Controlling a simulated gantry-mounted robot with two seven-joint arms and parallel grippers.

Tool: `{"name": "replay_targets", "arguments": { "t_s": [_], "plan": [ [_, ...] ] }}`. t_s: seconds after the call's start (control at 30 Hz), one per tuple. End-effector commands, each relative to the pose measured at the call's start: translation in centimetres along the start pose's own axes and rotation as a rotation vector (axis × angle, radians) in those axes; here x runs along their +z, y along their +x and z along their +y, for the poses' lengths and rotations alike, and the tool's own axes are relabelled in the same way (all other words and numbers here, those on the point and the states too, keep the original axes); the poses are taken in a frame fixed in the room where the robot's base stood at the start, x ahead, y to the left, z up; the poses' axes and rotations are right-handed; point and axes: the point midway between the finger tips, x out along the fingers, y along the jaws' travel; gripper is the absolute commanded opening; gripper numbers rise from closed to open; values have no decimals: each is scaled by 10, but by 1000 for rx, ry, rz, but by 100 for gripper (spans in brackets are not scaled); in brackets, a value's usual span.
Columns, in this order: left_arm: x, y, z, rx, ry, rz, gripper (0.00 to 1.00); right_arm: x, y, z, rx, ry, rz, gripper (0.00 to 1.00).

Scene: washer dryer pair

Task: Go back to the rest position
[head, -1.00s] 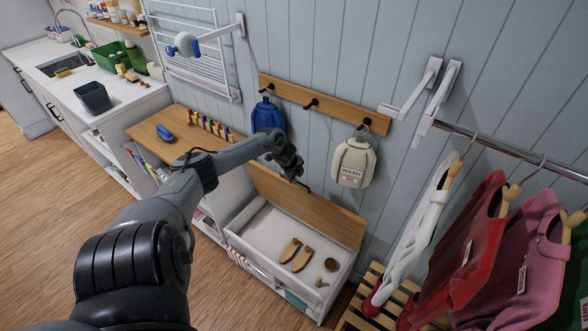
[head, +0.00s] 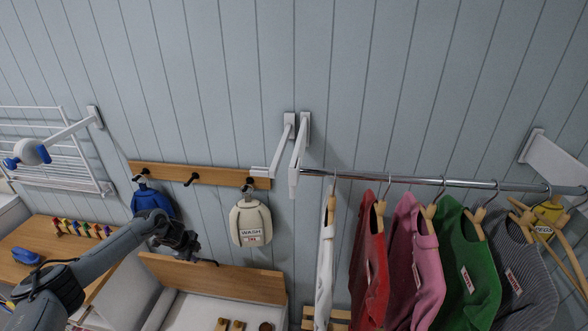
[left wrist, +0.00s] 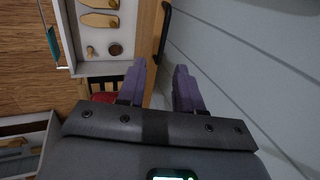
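My left arm comes in from the lower left of the head view. Its gripper (head: 192,246) is in front of the wall, just above the raised wooden lid (head: 215,277) of the bench. In the left wrist view the two purple fingers of the left gripper (left wrist: 160,88) stand apart with nothing between them. My right arm and gripper are in neither view.
The open bench compartment (head: 195,312) holds wooden pieces. A cream "WASH" bag (head: 250,222) and a blue bag (head: 153,202) hang from the peg rail (head: 195,178). Several garments hang from the metal rod (head: 400,180) at right. A drying rack (head: 50,150) is at left.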

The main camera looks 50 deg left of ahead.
Motion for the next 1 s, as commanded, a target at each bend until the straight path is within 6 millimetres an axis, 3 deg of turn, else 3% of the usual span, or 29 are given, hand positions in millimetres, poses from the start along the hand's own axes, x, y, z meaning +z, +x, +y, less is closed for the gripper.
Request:
{"name": "replay_targets", "arguments": {
  "t_s": [0.17, 0.27, 0.37, 0.5, 0.6, 0.73, 0.8, 0.9, 1.0],
  "plan": [
    [-2, 23, 41, 62, -8, 7, 35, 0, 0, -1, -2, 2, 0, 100],
    [-14, 45, 87, 125, -13, 32, 35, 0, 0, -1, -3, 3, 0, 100],
    [-46, 66, 144, 190, -2, 88, 35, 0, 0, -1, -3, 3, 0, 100],
    [-114, 84, 226, 243, 9, 189, 35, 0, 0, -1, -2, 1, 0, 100],
    [-169, 84, 280, 254, 5, 248, 35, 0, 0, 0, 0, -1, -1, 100],
    [-246, 62, 339, 242, -37, 316, 35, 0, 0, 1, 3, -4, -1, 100],
    [-288, 39, 362, 224, -85, 345, 35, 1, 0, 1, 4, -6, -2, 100],
    [-342, -7, 379, 191, -194, 372, 35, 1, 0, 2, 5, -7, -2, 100],
    [-376, -58, 378, 164, -327, 377, 35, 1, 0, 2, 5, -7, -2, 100]
  ]
}}
